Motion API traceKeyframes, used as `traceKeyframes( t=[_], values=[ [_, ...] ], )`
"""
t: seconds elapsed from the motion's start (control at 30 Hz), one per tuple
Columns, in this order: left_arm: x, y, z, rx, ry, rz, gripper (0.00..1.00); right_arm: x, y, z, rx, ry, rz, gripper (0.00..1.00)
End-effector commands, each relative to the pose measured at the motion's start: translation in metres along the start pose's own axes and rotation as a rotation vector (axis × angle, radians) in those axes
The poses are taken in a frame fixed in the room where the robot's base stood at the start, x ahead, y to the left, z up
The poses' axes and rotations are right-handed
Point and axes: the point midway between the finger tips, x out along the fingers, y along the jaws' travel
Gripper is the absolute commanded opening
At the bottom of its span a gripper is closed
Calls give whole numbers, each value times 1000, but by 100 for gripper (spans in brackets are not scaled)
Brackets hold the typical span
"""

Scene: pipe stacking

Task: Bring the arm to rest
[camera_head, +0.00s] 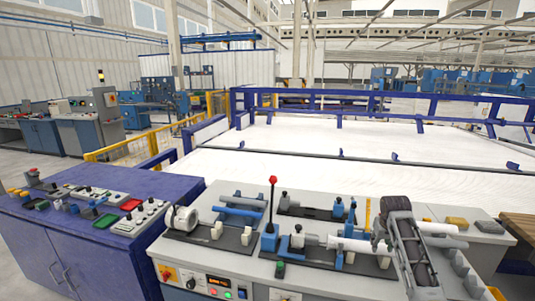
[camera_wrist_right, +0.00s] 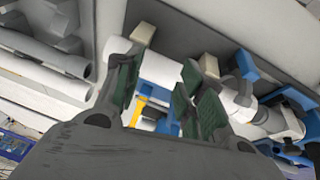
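My right gripper (camera_head: 385,238) is over the right part of the grey workbench (camera_head: 330,286), beside the right end of a white pipe (camera_head: 347,243) lying in a fixture. In the right wrist view my right gripper (camera_wrist_right: 165,98) has its two green-padded fingers apart. A white pipe part (camera_wrist_right: 160,70) and a blue part show between and beyond the fingers; I see no clear grip on either. My left gripper is not in view.
A blue cabinet (camera_head: 100,235) with small parts stands at the left. A large white fenced bed (camera_head: 320,145) lies behind.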

Motion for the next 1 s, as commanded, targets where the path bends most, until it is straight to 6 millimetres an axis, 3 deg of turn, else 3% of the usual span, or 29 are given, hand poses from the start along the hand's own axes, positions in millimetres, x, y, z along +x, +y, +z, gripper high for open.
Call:
traceKeyframes(
  t=[0.5,1.0],
  values=[
    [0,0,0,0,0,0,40,32,-46,94,-99,0,11,39],
    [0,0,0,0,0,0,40,37,-89,192,-181,1,-12,39]
  ],
)
